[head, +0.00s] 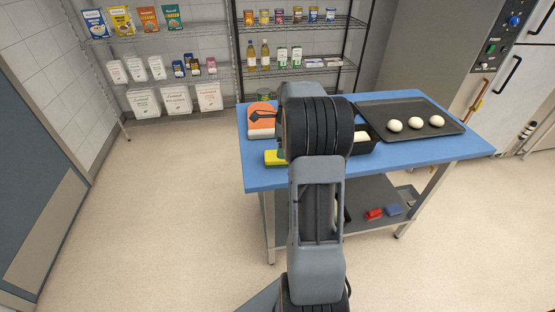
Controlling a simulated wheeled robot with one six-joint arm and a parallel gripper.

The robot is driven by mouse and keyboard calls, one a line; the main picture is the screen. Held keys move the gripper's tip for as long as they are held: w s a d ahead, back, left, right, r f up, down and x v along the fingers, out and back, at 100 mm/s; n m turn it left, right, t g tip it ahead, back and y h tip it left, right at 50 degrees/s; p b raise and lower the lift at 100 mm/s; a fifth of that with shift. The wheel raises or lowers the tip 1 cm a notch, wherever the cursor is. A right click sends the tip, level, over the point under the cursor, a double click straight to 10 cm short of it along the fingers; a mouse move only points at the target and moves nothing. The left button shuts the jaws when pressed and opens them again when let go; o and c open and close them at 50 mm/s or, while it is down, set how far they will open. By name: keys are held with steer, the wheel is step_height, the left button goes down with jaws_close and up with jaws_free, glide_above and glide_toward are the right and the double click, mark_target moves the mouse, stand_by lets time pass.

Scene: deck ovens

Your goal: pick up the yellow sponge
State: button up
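The yellow sponge (272,158) lies on the blue worktop (390,158), near its front left edge. My arm covers the sponge's right end, and the visible part is flat on the surface. My arm rises through the middle of the head view, and its thick dark joint stands in front of the worktop. My gripper's fingers cannot be made out behind the arm. I cannot tell how far they are from the sponge.
An orange and white object (261,130) stands behind the sponge. A dark tin (363,145) holding something pale is right of my arm. A black tray (430,127) with three dough balls is farther right. Red and blue items lie on the lower shelf (360,213).

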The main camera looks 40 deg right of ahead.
steer(key=shift+w+a+f, duration=0.1)
steer(key=shift+a+f, duration=0.1)
steer(key=shift+f, duration=0.7)
steer(key=shift+w+a+f, duration=0.1)
steer(key=shift+a+f, duration=0.05)
steer(key=shift+f, duration=0.75)
steer(key=shift+w+a+f, duration=0.1)
steer(key=shift+a+f, duration=0.1)
steer(key=shift+f, duration=0.7)
steer(key=c, duration=1)
steer(key=shift+r, duration=0.1)
steer(key=shift+r, duration=0.55)
steer(key=s+d+r, duration=0.1)
steer(key=r, duration=0.1)
steer(key=s+d+r, duration=0.1)
steer(key=r, duration=0.2)
steer(key=s+d+r, duration=0.1)
steer(key=r, duration=0.1)
steer(key=shift+d+r, duration=0.15)
steer(key=shift+d, duration=0.15)
steer(key=s+d+r, duration=0.4)
steer(key=s+d, duration=0.2)
steer(key=d, duration=0.1)
steer(key=shift+s+r, duration=0.15)
steer(key=shift+r, duration=0.1)
